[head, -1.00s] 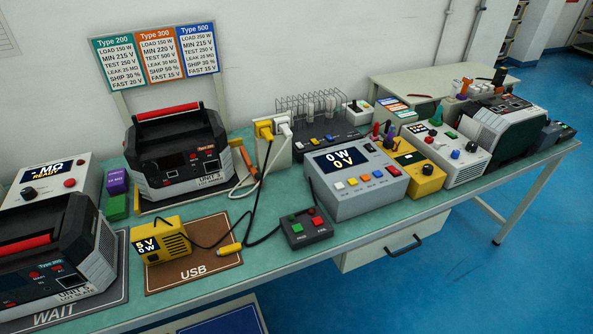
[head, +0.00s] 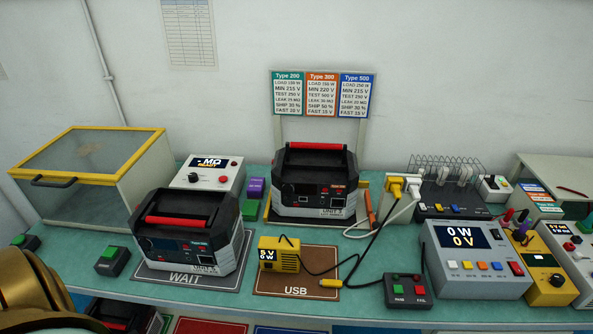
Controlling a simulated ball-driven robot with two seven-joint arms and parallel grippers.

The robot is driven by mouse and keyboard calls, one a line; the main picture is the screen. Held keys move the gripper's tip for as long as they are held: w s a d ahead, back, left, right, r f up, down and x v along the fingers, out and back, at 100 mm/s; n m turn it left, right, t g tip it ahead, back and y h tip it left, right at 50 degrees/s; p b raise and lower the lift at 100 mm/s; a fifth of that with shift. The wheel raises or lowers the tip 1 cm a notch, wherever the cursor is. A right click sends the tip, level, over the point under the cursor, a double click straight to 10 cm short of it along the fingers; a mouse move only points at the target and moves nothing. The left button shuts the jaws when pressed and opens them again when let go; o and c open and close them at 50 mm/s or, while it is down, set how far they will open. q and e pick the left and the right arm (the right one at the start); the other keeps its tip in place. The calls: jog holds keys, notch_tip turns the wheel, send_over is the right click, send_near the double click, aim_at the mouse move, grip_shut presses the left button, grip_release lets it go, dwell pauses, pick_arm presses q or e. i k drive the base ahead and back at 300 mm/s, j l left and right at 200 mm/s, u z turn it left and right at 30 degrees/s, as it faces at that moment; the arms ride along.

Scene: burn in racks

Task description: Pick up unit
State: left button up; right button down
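A black and grey power unit (head: 190,236) with a red handle bar stands upright on the dark WAIT mat (head: 160,274) at the left front of the bench. A second similar unit (head: 314,180), with a red handle and an orange label, stands further back, below the type chart. Part of a third dark unit with red on it (head: 120,314) shows below the bench edge at the lower left. Neither of my grippers is in view. A curved gold-brown part at the lower left corner shows no fingers.
A yellow-framed clear-lidded box (head: 95,165), a megohm meter (head: 207,174) and a green-button box (head: 112,261) surround the WAIT unit. A load meter (head: 475,262) stands right.

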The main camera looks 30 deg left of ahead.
aim_at(301, 180)
jog(key=u, duration=0.9)
